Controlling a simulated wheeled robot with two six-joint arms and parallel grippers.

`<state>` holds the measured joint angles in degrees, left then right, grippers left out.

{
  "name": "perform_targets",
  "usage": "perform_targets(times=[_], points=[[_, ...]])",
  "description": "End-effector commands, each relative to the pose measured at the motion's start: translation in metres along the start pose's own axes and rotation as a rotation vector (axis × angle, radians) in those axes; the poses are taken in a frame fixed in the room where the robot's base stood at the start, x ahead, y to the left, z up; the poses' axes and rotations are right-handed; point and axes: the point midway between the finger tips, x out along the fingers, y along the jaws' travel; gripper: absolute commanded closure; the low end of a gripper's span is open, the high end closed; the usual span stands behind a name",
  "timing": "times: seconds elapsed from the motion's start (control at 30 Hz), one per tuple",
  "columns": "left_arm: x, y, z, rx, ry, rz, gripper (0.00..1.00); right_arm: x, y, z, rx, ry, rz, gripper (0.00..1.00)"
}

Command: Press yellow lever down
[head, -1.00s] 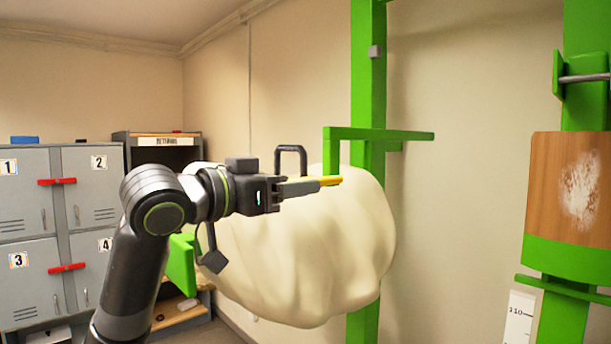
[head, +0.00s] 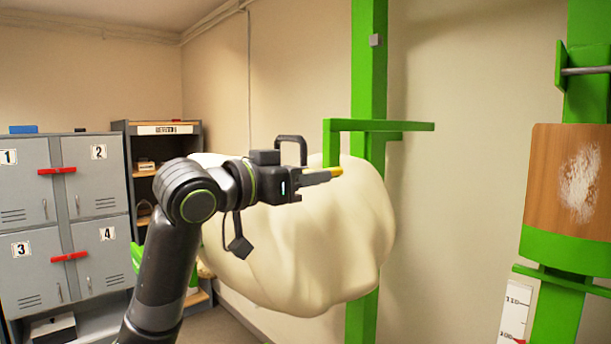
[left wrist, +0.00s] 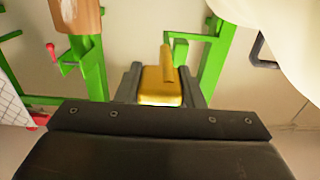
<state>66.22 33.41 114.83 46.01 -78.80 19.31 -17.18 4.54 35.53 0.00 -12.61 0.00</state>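The yellow lever (head: 337,171) sticks out beside the green bracket on the green post, in front of the cream rounded form. In the head view only its tip shows past my left gripper (head: 328,175), whose fingers hide the rest. In the left wrist view the lever (left wrist: 160,85) lies between the two dark fingers of my left gripper (left wrist: 161,78). Its wide part fills the gap from finger to finger, and a narrower part runs on beyond. The gripper looks shut on it. My right gripper is in neither view.
The large cream form (head: 310,250) sits right behind the gripper. A green bracket (head: 380,126) juts out just above the lever. A wooden block (head: 570,175) is on another green post at right. Grey lockers (head: 65,220) stand at left.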

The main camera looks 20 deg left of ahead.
Motion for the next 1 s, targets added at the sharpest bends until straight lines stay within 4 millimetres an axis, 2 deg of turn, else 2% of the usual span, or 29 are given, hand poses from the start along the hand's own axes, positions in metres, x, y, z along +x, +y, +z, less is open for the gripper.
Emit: perform_targets(times=[0.03, 0.13, 0.17, 0.37, 1.0], points=[[0.000, 0.000, 0.000, 0.000, 0.000, 0.000, 0.86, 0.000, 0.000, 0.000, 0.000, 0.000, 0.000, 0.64], [0.000, 0.000, 0.000, 0.000, 0.000, 0.000, 0.99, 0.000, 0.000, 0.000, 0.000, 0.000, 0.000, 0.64], [0.000, 0.000, 0.000, 0.000, 0.000, 0.000, 1.00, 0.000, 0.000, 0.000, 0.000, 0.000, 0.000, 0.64], [0.000, 0.000, 0.004, -0.001, 0.018, 0.000, 1.00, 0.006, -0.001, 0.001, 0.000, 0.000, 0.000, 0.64], [0.007, 0.000, 0.041, -0.003, 0.402, 0.001, 1.00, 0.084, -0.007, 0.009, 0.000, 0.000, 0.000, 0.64]])
